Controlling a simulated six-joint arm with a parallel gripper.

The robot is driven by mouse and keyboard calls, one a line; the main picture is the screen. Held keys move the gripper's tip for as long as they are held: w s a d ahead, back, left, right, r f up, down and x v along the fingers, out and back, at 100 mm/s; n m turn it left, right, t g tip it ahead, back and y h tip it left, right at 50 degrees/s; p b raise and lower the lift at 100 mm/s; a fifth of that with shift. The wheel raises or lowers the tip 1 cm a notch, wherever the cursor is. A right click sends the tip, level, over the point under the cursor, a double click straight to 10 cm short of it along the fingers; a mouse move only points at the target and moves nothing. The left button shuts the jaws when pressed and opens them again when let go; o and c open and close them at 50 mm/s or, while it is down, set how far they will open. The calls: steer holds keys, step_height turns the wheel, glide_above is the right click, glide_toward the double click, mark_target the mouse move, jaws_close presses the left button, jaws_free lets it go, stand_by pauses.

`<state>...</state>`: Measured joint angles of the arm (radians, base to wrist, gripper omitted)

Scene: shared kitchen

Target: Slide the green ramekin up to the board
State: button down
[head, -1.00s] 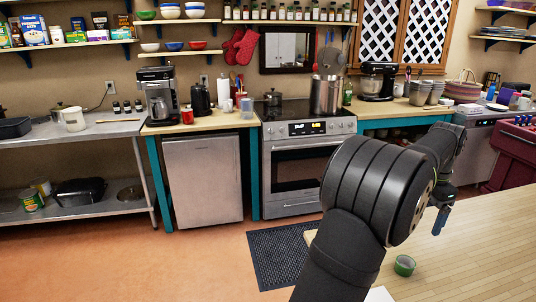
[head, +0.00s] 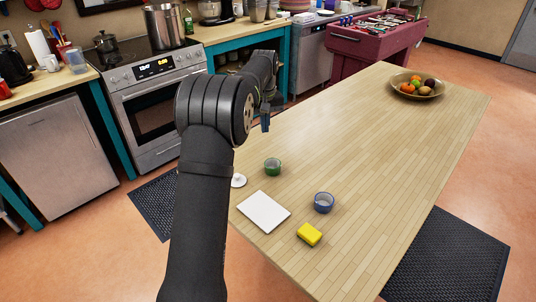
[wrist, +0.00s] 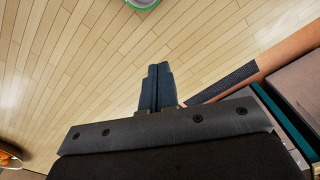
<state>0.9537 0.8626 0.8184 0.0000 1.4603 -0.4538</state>
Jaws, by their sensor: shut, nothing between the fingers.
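The green ramekin (head: 272,167) stands on the wooden table, behind the white board (head: 263,212) and apart from it. In the wrist view only part of the ramekin (wrist: 143,3) shows, cut off by the top edge. My gripper (head: 265,124) is above the table's left edge, beyond the ramekin as the head camera sees it. In the wrist view its fingers (wrist: 157,72) are together and empty, pointing towards the ramekin's side and apart from it. The board is not in the wrist view.
A blue ramekin (head: 324,202) and a yellow sponge (head: 309,234) stand to the right of the board. A small white item (head: 238,181), partly hidden by my arm, lies left of the green ramekin. A fruit bowl (head: 417,87) is at the far end. The middle of the table (head: 370,150) is clear.

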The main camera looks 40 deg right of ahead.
mark_target(279, 186)
step_height(279, 186, down, 10)
steer(key=shift+s+a+f, duration=0.1)
steer(key=shift+s+a, duration=0.05)
steer(key=shift+s, duration=0.2)
steer(key=shift+s+a, duration=0.35)
steer(key=shift+s, duration=0.2)
steer(key=shift+s+a, duration=0.45)
steer(key=shift+s, duration=0.4)
steer(key=s+a, duration=0.1)
steer(key=s, duration=0.2)
steer(key=s+a, duration=0.2)
steer(key=s, duration=0.2)
steer(key=s+a, duration=0.2)
steer(key=s, duration=0.1)
steer(key=shift+s+a, duration=0.15)
